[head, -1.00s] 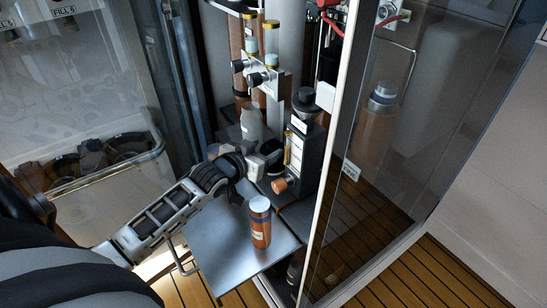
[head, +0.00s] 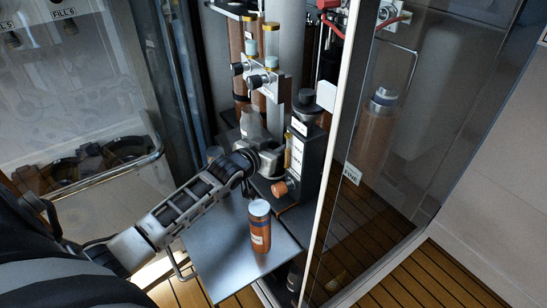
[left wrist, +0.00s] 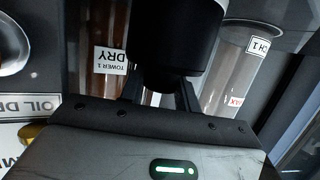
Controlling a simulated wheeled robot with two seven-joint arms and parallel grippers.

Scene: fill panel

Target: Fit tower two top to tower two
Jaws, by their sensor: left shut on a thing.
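In the left wrist view a thick black round piece (left wrist: 172,40), likely the tower two top, sits between the fingers of my left gripper (left wrist: 160,90). The gripper is shut on it. In the head view my left gripper (head: 262,158) is in front of the panel's tubes, and the held piece is not clearly seen there. A brown tube labelled TOWER 1 DRY (left wrist: 104,30) stands beside the held piece in the wrist view. Brown tubes (head: 240,104) stand behind the gripper in the head view; I cannot tell which is tower two. My right gripper is not in view.
A brown canister with a pale lid (head: 260,232) stands on the metal shelf (head: 215,250). A black filter unit (head: 302,150) with an orange knob is close right of the gripper. A glass door (head: 365,170) bounds the right. A clear tube (left wrist: 235,70) shows in the wrist view.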

